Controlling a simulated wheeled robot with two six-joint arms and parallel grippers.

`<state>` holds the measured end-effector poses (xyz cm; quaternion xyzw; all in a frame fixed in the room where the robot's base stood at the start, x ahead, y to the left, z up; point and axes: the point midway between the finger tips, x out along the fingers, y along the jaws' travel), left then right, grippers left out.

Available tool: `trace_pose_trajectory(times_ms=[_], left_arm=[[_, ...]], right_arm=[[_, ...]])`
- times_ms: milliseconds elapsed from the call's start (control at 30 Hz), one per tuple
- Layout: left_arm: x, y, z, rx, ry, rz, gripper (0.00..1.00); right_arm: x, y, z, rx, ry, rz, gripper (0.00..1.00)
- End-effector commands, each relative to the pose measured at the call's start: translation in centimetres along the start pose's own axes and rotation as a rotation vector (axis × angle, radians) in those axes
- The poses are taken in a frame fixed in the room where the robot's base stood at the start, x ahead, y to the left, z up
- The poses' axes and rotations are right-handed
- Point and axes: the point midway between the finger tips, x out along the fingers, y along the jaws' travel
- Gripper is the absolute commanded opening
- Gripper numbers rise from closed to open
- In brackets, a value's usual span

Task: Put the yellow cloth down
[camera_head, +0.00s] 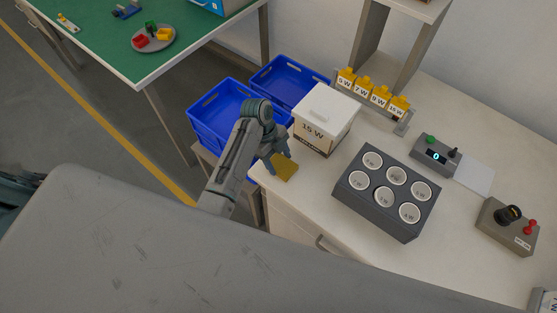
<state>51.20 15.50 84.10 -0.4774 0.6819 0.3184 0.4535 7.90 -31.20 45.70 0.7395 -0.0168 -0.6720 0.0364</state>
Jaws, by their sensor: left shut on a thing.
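The yellow cloth (286,167) is a small mustard-coloured piece at the left edge of the white table, in front of the white box. My left gripper (281,160) is shut on the cloth from above. The cloth looks low over the table top or touching it; I cannot tell which. My left arm hides part of the table's edge and the blue bins behind. My right gripper does not show.
The white 15 W box (318,121) stands just behind the cloth. A dark six-socket block (345,197) is to the right. Blue bins (207,123) stand left of the white table (290,208). A control box (507,231) and a small display box (428,165) are farther right.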

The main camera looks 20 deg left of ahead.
Motion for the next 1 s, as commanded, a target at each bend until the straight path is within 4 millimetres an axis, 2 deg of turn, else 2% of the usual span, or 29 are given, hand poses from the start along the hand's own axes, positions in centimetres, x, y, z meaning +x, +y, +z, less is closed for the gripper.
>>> trace_pose_trajectory(times_ms=[167, 200, 267, 300, 667, 867, 1000], left_arm=[[0.3, 0.0, 0.1, 0.0, 0.0, 0.0, 0.41], [0.2, 0.0, 0.1, 0.0, 0.0, -0.001, 0.67], [0.2, 0.0, 0.1, 0.0, 0.0, 0.0, 0.79], [0.2, 0.0, 0.1, 0.0, 0.0, 0.0, 0.81], [-0.3, 0.0, 0.1, 0.001, -0.001, -0.001, 0.81], [-3.6, -0.1, 0.2, 0.003, -0.004, -0.005, 0.81], [-7.5, -0.1, 0.1, 0.003, -0.004, -0.005, 0.81]], right_arm=[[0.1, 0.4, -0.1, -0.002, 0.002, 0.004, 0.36], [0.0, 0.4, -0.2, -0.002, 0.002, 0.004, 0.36], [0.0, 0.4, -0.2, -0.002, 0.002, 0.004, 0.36], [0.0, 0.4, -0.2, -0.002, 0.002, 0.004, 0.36], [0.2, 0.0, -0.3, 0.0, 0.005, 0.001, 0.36], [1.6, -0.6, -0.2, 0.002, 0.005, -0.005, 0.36], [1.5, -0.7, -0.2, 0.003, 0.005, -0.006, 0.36]])
